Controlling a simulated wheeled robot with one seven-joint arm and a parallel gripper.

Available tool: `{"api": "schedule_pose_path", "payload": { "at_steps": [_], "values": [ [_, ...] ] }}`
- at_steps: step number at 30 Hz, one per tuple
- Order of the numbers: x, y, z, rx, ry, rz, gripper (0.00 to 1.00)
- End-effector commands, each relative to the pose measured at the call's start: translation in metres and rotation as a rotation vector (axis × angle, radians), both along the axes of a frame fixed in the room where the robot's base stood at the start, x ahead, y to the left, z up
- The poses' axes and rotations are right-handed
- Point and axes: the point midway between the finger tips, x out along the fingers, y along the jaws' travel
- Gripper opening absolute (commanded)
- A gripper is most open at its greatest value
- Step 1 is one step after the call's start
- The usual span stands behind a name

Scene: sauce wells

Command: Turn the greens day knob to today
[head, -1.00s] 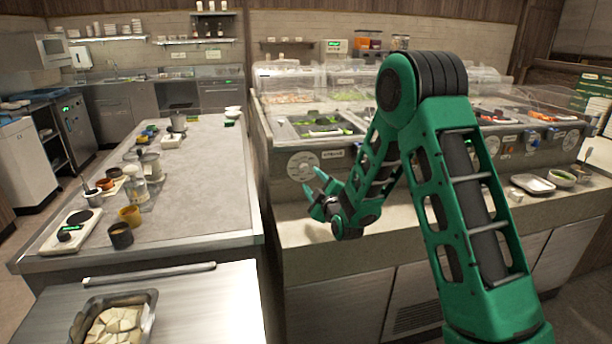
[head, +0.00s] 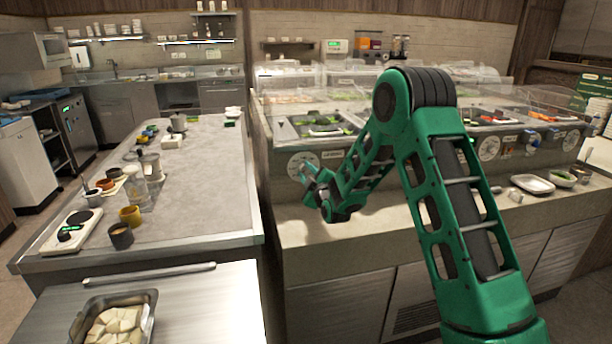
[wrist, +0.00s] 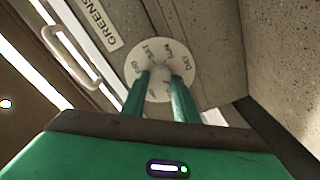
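The greens day knob's round white dial (wrist: 165,45) is on the front panel of the counter, beside a label reading GREENS (wrist: 97,22). Small day letters ring the dial; most are too blurred to read surely. In the head view the dial (head: 298,160) is at the left end of the front panel, partly behind my gripper. My gripper (wrist: 160,78) has its two green fingers at the dial's middle, apart, with a pale gap between them. The knob's grip and pointer are mostly hidden, and contact cannot be seen. In the head view my gripper (head: 307,180) is directly before the dial.
More dials, including one further right (head: 489,147), line the same panel. A clear cover (head: 430,95) stands above the food wells. A small green-lit display (head: 335,46) stands behind, unreadable. The counter ledge (head: 400,225) below my gripper is mostly clear. A worktable (head: 200,185) is on the left.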

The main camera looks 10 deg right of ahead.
Motion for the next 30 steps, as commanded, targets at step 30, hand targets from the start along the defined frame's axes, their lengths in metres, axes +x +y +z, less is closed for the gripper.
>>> {"api": "schedule_pose_path", "payload": {
  "at_steps": [30],
  "values": [
    [-0.0010,0.0006,-0.0032,0.518,0.005,0.000,0.05]
  ]
}}
